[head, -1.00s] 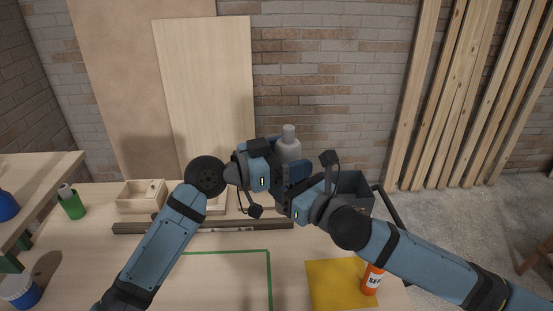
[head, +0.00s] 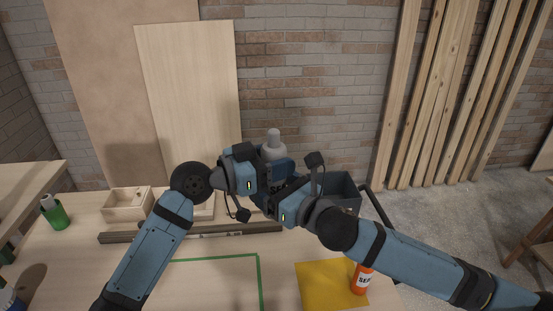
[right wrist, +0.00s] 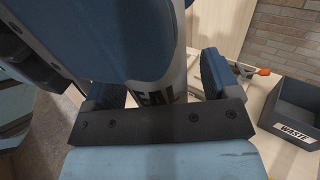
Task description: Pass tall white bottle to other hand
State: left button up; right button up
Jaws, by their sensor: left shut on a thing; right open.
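The tall white bottle (head: 273,139) is upright between my two grippers; its pale cap and shoulder show above them in the head view. My left gripper (head: 272,172) is shut on the bottle's upper part. My right gripper (head: 283,193) is open, lower on the bottle. In the right wrist view, the bottle's lettered body (right wrist: 160,97) stands between the two dark fingers of my right gripper (right wrist: 160,88); whether they touch it I cannot tell. My left gripper's blue body covers the bottle's upper part there.
A dark bin (head: 343,188) labelled WASTE in the right wrist view (right wrist: 292,112) stands just right of the grippers. A wooden box (head: 127,201), a dark bar (head: 120,237) and a green bottle (head: 55,215) are at left.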

jog(key=v, duration=1.2)
jog(key=s+d+f+m+h, duration=0.1)
jog(key=s+f+m+h, duration=0.1)
jog(key=f+m, duration=0.85)
jog(key=s+f+m+h, duration=0.2)
jog(key=f+m, duration=0.6)
jog(key=m, duration=0.6)
jog(key=s+d+f+m+g+h, duration=0.1)
jog(key=s+d+f+m+h, duration=0.1)
jog(key=s+f+m, duration=0.4)
jog(key=s+d+f+m+g+h, duration=0.1)
jog(key=s+d+f+m, duration=0.4)
jog(key=f+m, duration=0.5)
jog(key=shift+s+f+g+h, duration=0.4)
jog(key=shift+s+h, duration=0.3)
jog(key=shift+s, duration=0.35)
jog(key=shift+d+r+m, duration=0.1)
jog(key=shift+m, duration=0.15)
